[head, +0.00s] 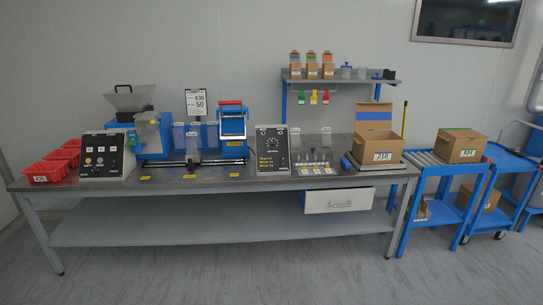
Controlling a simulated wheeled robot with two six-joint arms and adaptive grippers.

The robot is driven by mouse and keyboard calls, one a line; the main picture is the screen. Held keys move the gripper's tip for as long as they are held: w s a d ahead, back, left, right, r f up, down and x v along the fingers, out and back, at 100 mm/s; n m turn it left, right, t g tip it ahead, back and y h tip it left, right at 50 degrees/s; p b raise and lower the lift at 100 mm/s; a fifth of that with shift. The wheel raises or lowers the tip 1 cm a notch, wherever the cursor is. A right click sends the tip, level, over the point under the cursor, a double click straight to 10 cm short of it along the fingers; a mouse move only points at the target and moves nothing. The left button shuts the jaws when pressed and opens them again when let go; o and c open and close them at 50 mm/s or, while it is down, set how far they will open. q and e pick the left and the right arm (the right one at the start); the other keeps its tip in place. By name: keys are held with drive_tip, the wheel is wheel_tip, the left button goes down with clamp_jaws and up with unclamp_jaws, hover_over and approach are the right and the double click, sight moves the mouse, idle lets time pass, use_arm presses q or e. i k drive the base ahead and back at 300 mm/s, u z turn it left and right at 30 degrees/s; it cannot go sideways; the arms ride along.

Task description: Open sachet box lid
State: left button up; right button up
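Neither of my grippers shows in the head view. No label that I can read says which box is the sachet box. A cardboard box marked 230 (382,156) stands at the right end of the long table. Its back flap (374,110) stands up, and blue shows on the flap's inner side. Several small brown boxes (312,71) stand on the wall shelf, with coloured panels above them. Whether their lids are open is too small to tell. Another cardboard box marked 834 (462,151) sits on the blue cart and looks closed, with a green strip on top.
The long grey table (222,183) carries red bins (46,172), a sorter machine with a hopper (131,98), clear containers, two control panels (273,149) and a blue frame (232,123). A white drawer (338,200) hangs underneath. Blue carts (431,204) stand right. The floor in front is clear.

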sight(313, 150)
drive_tip(key=z, duration=0.35)
drive_tip(key=i, duration=1.3)
drive_tip(key=z, duration=0.55)
drive_tip(key=i, duration=1.5)
drive_tip(key=z, duration=0.3)
